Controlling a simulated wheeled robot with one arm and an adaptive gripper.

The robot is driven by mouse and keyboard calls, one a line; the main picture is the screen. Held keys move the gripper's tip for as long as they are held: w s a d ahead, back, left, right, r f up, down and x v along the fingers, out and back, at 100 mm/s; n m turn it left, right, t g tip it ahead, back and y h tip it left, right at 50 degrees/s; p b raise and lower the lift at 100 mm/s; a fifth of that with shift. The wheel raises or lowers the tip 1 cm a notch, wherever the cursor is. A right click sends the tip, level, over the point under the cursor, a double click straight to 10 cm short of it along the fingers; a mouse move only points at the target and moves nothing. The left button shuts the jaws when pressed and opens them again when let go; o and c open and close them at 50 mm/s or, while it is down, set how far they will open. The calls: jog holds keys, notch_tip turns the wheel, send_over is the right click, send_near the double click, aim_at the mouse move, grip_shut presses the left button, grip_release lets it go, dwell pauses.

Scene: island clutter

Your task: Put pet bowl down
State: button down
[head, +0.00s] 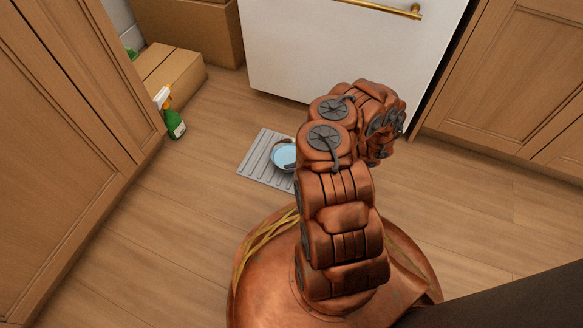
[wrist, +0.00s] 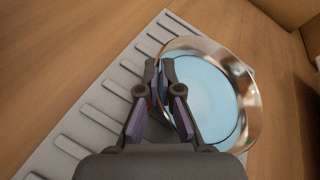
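The pet bowl (head: 283,156) is round, with a light blue inside and a shiny metal rim. In the head view it shows over the grey ribbed mat (head: 258,172), partly hidden by my arm. In the wrist view the bowl (wrist: 212,95) fills the right of centre, over one side of the mat (wrist: 98,103). My gripper (wrist: 160,78) has its fingertips close together on the near left rim of the bowl, with the rim between them. The bowl looks about level. I cannot tell whether its base touches the mat. My arm hides the gripper in the head view.
A green spray bottle (head: 171,117) stands on the floor by the left cabinet (head: 75,95). Cardboard boxes (head: 180,80) are behind it. A white appliance with a brass handle (head: 340,50) stands behind the mat. The wooden floor (head: 150,230) left of the mat is clear.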

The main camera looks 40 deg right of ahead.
jog(key=shift+f, duration=0.3)
dwell(0.5)
jog(key=c, duration=1.2)
grip_release()
jog(key=shift+c, duration=0.2)
jog(key=v, duration=1.2)
